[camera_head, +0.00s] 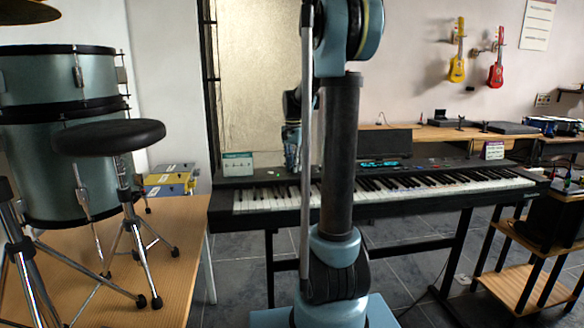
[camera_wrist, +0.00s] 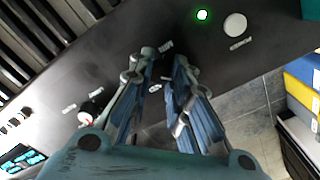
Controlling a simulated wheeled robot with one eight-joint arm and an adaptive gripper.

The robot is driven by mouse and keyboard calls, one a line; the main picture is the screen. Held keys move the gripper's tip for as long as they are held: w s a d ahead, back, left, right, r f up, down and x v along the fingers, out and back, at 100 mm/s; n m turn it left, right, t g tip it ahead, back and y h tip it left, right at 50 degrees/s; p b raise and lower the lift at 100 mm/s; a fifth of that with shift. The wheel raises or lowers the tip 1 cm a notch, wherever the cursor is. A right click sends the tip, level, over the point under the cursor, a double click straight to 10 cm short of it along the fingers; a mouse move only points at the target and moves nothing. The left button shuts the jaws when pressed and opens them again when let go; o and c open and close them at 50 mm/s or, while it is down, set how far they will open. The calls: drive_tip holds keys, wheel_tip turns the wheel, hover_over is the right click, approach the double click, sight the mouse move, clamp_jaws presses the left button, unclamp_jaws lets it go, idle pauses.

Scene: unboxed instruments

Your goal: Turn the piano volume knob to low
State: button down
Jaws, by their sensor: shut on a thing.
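The piano (camera_head: 345,196) stands across the middle of the head view, its keys facing me. My gripper (camera_head: 293,160) is low over the left end of the piano's top panel. In the wrist view my gripper (camera_wrist: 164,62) points down at the dark panel, with its blue-padded fingers on either side of small white labels. It is shut on the volume knob, which the fingers mostly hide; its setting cannot be read. Another small dark knob (camera_wrist: 90,106) with a pale and red mark stands on the panel left of the fingers, apart from them.
A green light (camera_wrist: 202,14) and a round white button (camera_wrist: 235,25) are on the panel beyond the fingers. A small sign (camera_head: 238,164) stands at the piano's left end. A drum stool (camera_head: 108,137) and drums are left; a wooden shelf (camera_head: 525,275) is right.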

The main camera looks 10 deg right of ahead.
drive_tip(key=c, duration=1.5)
unclamp_jaws()
drive_tip(key=shift+w, duration=0.1)
drive_tip(key=shift+o, duration=0.2)
drive_tip(key=shift+r, duration=0.1)
wheel_tip(320, 180, up, 12)
